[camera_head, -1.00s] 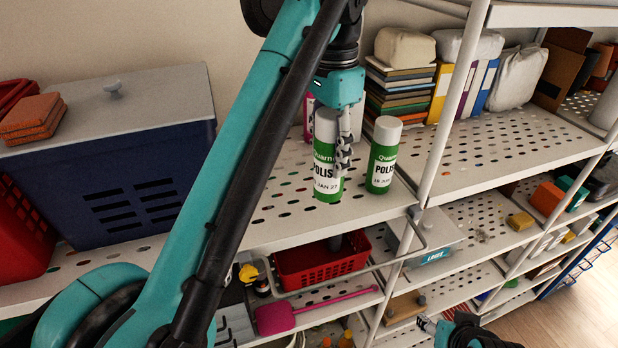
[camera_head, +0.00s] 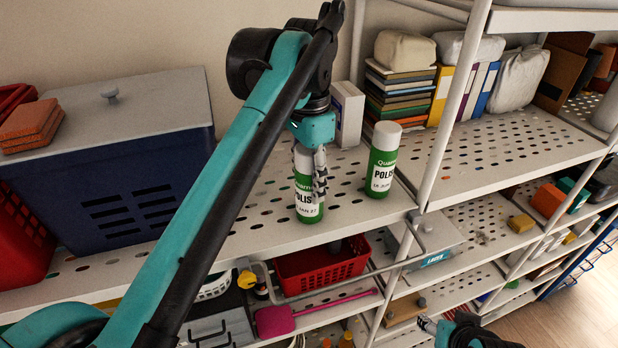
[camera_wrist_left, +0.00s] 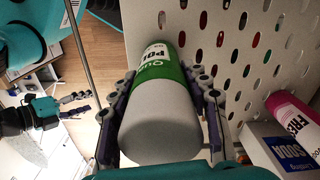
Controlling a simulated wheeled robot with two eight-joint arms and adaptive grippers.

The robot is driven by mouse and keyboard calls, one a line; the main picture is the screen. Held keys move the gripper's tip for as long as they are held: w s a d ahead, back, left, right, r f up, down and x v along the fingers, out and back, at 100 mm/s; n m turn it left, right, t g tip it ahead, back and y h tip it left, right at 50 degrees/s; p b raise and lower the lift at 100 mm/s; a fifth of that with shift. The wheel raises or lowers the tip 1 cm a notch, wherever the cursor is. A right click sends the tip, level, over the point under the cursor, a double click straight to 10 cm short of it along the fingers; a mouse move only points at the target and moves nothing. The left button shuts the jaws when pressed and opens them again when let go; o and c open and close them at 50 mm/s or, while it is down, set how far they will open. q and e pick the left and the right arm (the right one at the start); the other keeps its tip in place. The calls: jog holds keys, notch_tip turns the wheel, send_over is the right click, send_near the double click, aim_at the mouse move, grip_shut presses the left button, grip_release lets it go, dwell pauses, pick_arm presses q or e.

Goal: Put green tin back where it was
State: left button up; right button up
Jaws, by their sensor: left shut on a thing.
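A green tin (camera_head: 307,202) with a white label and pale cap is in my left gripper (camera_head: 310,170), over the middle perforated shelf board (camera_head: 262,228). The fingers are shut around its upper part, and the tin looks upright. I cannot tell whether its base touches the board. In the left wrist view the tin (camera_wrist_left: 160,110) lies between the two finger chains, cap towards the camera. A second, similar green tin (camera_head: 382,165) stands to the right, apart from it. My right gripper (camera_head: 428,324) is low at the bottom, away from both tins; its jaws are too small to read.
A blue lidded box (camera_head: 110,180) stands left on the same shelf. A white box (camera_head: 347,112) stands behind the tins, with a pink can (camera_wrist_left: 290,110) beside it in the wrist view. A shelf post (camera_head: 455,100) rises right. A red basket (camera_head: 320,265) is below.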

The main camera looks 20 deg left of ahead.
pick_arm(q)
jog(key=o, duration=1.5)
jog(key=shift+o, duration=0.2)
notch_tip(320, 180, up, 12)
jog(key=shift+r, duration=0.15)
